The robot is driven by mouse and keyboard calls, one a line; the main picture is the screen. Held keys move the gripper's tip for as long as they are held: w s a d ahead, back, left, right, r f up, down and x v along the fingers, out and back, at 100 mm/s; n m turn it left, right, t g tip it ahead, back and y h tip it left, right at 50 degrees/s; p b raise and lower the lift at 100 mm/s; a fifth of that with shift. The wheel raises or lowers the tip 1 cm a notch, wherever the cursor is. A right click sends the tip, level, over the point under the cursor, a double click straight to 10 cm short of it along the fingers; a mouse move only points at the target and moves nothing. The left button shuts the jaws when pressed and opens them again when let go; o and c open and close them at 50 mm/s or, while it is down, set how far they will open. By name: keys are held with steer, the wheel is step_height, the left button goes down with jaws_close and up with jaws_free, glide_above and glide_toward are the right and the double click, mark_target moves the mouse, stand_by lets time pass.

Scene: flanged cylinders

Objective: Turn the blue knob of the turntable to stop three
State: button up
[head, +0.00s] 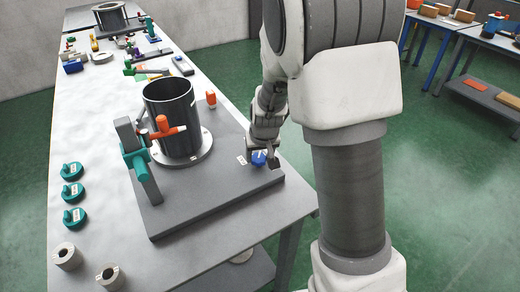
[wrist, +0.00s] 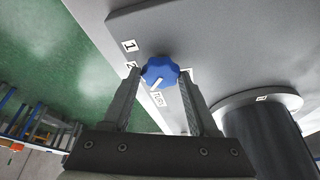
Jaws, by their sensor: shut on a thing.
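The blue knob (head: 258,158) sits on the grey base plate (head: 205,203) near its right corner. It also shows in the wrist view (wrist: 160,71), lobed, with a white pointer mark toward the lower left. My gripper (head: 265,158) is shut on the knob, one finger on each side in the wrist view (wrist: 162,78). White labels stand round the knob: one reads 1 (wrist: 129,46), one 2 (wrist: 132,66). A label below the knob (wrist: 158,98) is not clearly legible, and another is partly hidden by the right finger. A dark flanged cylinder (head: 170,118) stands upright on the plate.
A teal and grey clamp post with an orange handle (head: 168,129) stands at the cylinder's left. Teal knobs (head: 73,193) and grey rings (head: 68,256) lie on the table's left and front. An orange peg (head: 211,98) stands behind the plate. Green floor lies right of the table.

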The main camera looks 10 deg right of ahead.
steer(key=shift+m, duration=0.3)
steer(key=o, duration=1.4)
steer(key=shift+c, duration=0.2)
steer(key=p+v, duration=0.3)
steer(key=v, duration=1.4)
steer(key=shift+s+a+r, duration=0.15)
